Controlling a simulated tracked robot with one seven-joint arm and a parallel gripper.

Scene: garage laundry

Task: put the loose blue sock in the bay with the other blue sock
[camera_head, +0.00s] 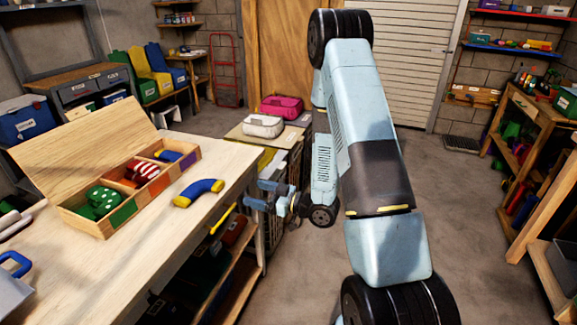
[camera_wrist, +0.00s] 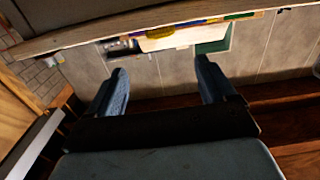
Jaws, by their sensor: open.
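The loose blue sock (camera_head: 199,191) has yellow ends and lies on the pale workbench top near its right edge. To its left is an open wooden box (camera_head: 108,229) with three bays. The near bay holds green socks with white dots (camera_head: 101,203), and the middle bay a red and white striped sock (camera_head: 142,171). The far bay holds the other blue sock (camera_head: 169,156), partly hidden by the box wall. My gripper (camera_head: 262,195) is open and empty, off the bench's right edge, apart from the loose sock. Its two fingers also show in the wrist view (camera_wrist: 162,70).
The box's raised lid (camera_head: 85,138) stands behind the bays. The bench (camera_head: 95,285) has clear top in front of the box. A grey bin with a blue handle (camera_head: 14,278) is at the left. A stand with white and pink bags (camera_head: 263,126) is beyond my gripper.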

